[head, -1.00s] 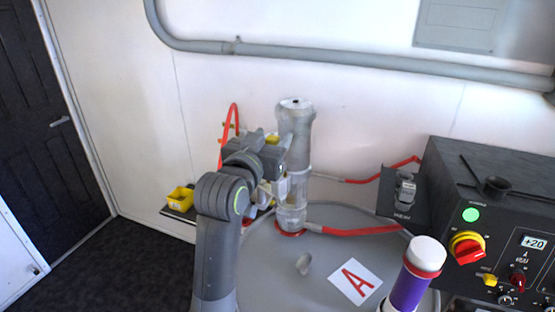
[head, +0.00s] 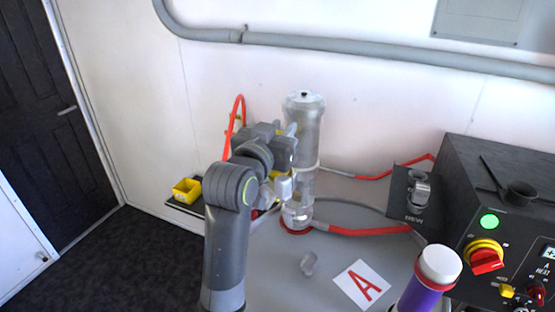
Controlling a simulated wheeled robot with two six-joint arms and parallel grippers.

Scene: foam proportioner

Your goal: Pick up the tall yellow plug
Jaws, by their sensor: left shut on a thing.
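My left gripper (head: 287,160) is beside the tall clear and grey cylinder (head: 304,135), on its left side. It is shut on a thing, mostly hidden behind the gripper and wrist. A small patch of yellow, apparently the tall yellow plug (head: 293,147), shows at the jaws. I cannot see the plug's full length or whether it touches anything below. My right gripper is not in view.
A yellow bin (head: 187,190) stands on a dark ledge at the left. A red hose (head: 370,231) runs from the cylinder's foot. A small clear fitting (head: 309,263) and an "A" card (head: 363,285) lie on the grey top. A purple cylinder (head: 419,294) and black console (head: 500,190) stand at right.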

